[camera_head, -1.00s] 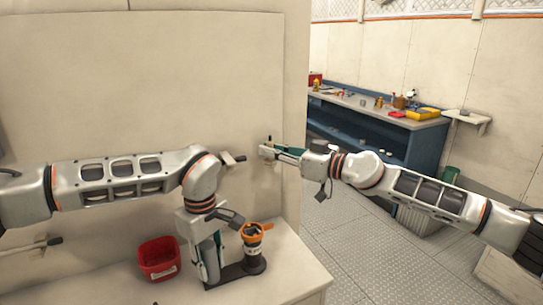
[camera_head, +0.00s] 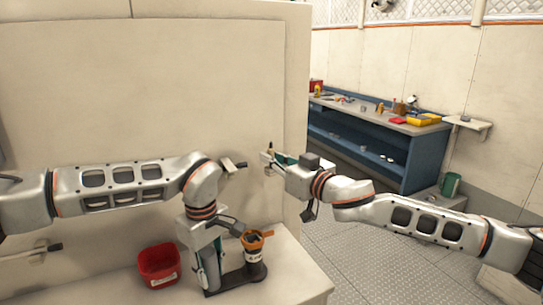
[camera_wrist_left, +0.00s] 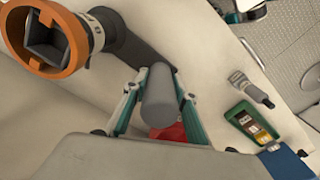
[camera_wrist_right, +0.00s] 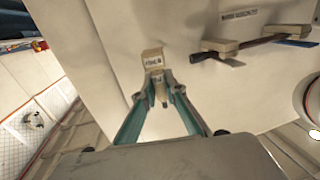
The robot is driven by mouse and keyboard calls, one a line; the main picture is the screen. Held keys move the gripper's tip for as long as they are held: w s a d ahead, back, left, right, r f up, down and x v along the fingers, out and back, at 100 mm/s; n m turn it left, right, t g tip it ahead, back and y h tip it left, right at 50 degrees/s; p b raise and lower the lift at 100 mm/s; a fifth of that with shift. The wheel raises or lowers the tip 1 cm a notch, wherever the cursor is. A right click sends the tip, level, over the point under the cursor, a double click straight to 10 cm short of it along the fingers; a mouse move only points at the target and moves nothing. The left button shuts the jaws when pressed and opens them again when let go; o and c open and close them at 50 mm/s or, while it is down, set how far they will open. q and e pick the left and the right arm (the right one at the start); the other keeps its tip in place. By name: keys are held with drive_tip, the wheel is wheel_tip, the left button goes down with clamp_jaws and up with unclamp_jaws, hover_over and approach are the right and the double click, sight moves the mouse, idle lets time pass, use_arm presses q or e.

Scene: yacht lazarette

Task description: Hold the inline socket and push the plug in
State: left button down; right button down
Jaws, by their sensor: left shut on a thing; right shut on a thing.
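The inline socket (camera_head: 253,245) stands upright on a dark base, with an orange ring around its square opening. The ring (camera_wrist_left: 45,40) is large in the left wrist view. My left gripper (camera_head: 210,278) points down beside it. In the left wrist view its fingers (camera_wrist_left: 160,100) are shut around a grey upright cylinder (camera_wrist_left: 158,92) joined to the socket by the dark base. My right gripper (camera_wrist_right: 163,92) is shut on a small pale piece by a cream block (camera_wrist_right: 153,60) with dark lettering. I cannot tell whether this is the plug. It is above the socket, well apart from it.
A red bin (camera_head: 158,264) stands left of the left gripper on the pale bench (camera_head: 295,280). A blue workbench (camera_head: 370,140) stands behind right. Open floor lies between.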

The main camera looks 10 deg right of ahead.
drive_tip(key=s+a+f+h, duration=0.1)
drive_tip(key=s+a+f, duration=0.1)
drive_tip(key=s, duration=0.2)
drive_tip(key=s+a+f+m+t+h, duration=0.1)
drive_tip(key=s+a+f, duration=0.1)
drive_tip(key=s+f, duration=0.1)
drive_tip(key=s+a+f+m+h, duration=0.1)
drive_tip(key=s+a+f, duration=0.1)
drive_tip(key=s+f, duration=0.1)
drive_tip(key=shift+s+f, duration=0.15)
drive_tip(key=shift+s, duration=0.75)
idle(0.4)
drive_tip(key=shift+f, duration=0.15)
drive_tip(key=shift+f, duration=0.3)
drive_tip(key=shift+f, duration=1.8)
idle(1.7)
drive_tip(key=c, duration=2)
unclamp_jaws()
drive_tip(key=v, duration=1.2)
drive_tip(key=shift+s+a, duration=0.1)
